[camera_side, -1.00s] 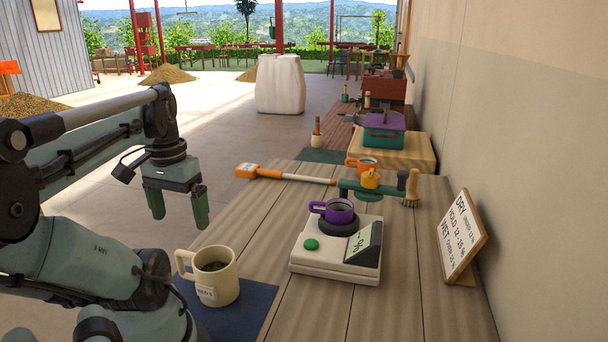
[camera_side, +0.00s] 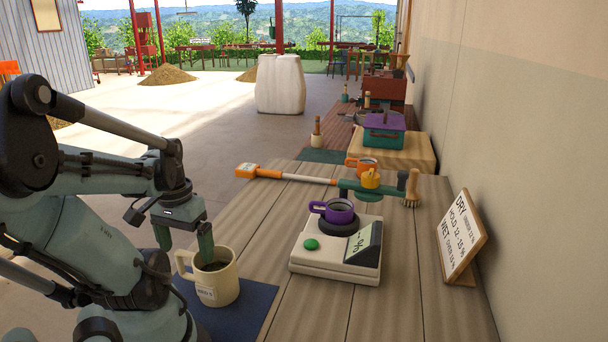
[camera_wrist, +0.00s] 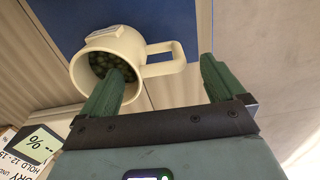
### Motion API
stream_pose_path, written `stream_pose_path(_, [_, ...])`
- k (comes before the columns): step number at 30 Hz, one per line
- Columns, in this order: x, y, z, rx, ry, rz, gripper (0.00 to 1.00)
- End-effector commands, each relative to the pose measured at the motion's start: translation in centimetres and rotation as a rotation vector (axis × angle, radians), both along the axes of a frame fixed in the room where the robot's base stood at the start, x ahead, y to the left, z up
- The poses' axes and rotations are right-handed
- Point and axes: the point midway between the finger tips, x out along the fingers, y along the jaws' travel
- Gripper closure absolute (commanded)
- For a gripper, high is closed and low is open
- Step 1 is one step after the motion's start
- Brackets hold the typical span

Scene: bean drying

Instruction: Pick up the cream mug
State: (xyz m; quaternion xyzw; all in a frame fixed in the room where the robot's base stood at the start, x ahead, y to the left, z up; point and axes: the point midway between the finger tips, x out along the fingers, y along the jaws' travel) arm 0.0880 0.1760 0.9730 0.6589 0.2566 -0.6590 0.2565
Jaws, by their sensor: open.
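The cream mug (camera_side: 222,290) stands upright on a dark blue mat (camera_side: 258,302) at the table's near left, with dark greenish beans inside and a label on its side. My gripper (camera_side: 184,242) is open just above and left of the mug. One green finger reaches down over the mug's opening; the other is left of the handle. In the wrist view the mug (camera_wrist: 118,42) shows with its handle between the two fingers of my gripper (camera_wrist: 165,75). One fingertip overlaps the beans, so it appears at or in the opening. I cannot tell whether it touches.
A white moisture meter (camera_side: 332,267) with a purple mug (camera_side: 338,212) on it stands right of the cream mug. A sign (camera_side: 461,238) leans at the right. Bare planks lie between.

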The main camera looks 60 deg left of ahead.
Motion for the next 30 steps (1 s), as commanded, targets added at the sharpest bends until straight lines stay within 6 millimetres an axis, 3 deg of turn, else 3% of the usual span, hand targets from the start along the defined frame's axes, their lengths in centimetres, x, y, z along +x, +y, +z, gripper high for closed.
stream_pose_path(12, [0.0,0.0,-3.4,0.001,0.001,0.000,0.04])
stream_pose_path(25, [-0.1,-0.1,-4.1,0.001,0.001,0.000,0.04])
stream_pose_path(26, [-0.1,-0.1,-4.1,0.001,0.001,0.000,0.05])
stream_pose_path(30, [-0.1,-0.1,-4.1,0.001,0.001,0.000,0.27])
